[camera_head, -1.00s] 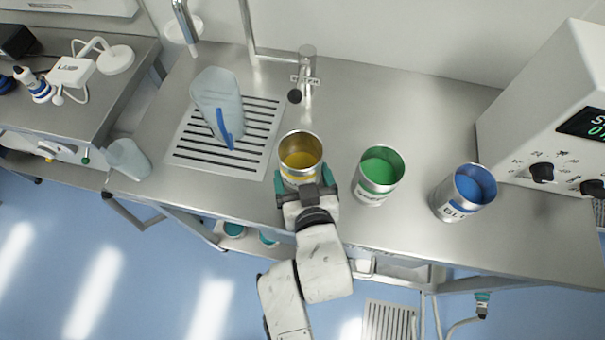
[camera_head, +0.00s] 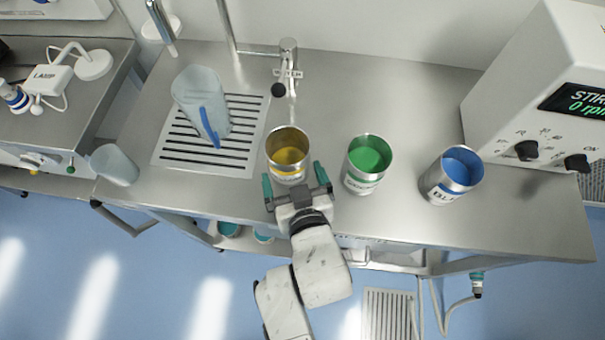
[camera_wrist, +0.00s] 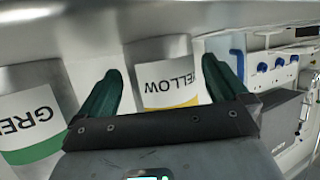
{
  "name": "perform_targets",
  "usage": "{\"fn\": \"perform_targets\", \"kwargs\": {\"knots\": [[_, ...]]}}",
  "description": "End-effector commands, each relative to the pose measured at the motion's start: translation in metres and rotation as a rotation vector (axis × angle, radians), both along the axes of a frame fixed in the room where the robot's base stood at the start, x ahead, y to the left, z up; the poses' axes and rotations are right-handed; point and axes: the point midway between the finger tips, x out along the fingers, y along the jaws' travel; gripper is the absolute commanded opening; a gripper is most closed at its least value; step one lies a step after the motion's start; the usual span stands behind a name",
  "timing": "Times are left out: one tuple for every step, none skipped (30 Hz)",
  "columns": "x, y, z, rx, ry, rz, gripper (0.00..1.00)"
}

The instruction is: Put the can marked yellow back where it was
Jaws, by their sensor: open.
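The can marked yellow (camera_head: 288,157) stands upright on the steel bench, with yellow contents inside. Its YELLOW label (camera_wrist: 170,80) faces my gripper in the wrist view, upside down there. My gripper (camera_head: 296,184) is open at the near side of the can. In the wrist view its two green fingers (camera_wrist: 163,85) stand apart, with the can beyond and between them. No grip on the can shows. Whether a fingertip touches it I cannot tell.
A green can (camera_head: 367,163) stands right of the yellow can, and a blue can (camera_head: 451,175) farther right. A clear pitcher (camera_head: 203,105) stands on the slotted drain plate (camera_head: 165,150) to the left. A stirrer machine (camera_head: 540,90) is at the right; a tap (camera_head: 288,65) is behind.

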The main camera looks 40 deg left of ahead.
Motion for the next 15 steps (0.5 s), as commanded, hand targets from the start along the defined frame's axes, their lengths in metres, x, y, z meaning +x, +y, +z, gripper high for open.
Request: {"fn": "perform_targets", "kwargs": {"knots": [[-0.006, -0.008, 0.003, 0.001, 0.001, -0.001, 1.0], [-0.009, -0.012, 0.005, 0.002, 0.002, -0.001, 1.0], [-0.014, -0.019, 0.008, 0.001, 0.001, -0.001, 1.0], [-0.017, -0.024, 0.01, 0.0, 0.001, 0.0, 1.0], [-0.021, -0.028, 0.013, 0.001, 0.001, 0.0, 1.0], [-0.025, -0.035, 0.016, 0.001, 0.001, -0.001, 1.0], [-0.029, -0.039, 0.018, 0.001, 0.001, -0.001, 1.0], [-0.032, -0.044, 0.02, 0.0, 0.002, -0.001, 1.0], [-0.036, -0.05, 0.023, 0.0, 0.001, 0.0, 1.0], [-0.039, -0.053, 0.025, 0.0, 0.001, -0.001, 1.0], [-0.041, -0.057, 0.027, 0.0, 0.0, -0.001, 1.0], [-0.044, -0.061, 0.029, 0.001, 0.001, 0.0, 1.0], [-0.046, -0.064, 0.031, 0.0, 0.001, 0.0, 1.0], [-0.048, -0.067, 0.032, 0.001, 0.001, 0.0, 1.0], [-0.05, -0.07, 0.034, 0.0, 0.001, 0.0, 1.0]]}}
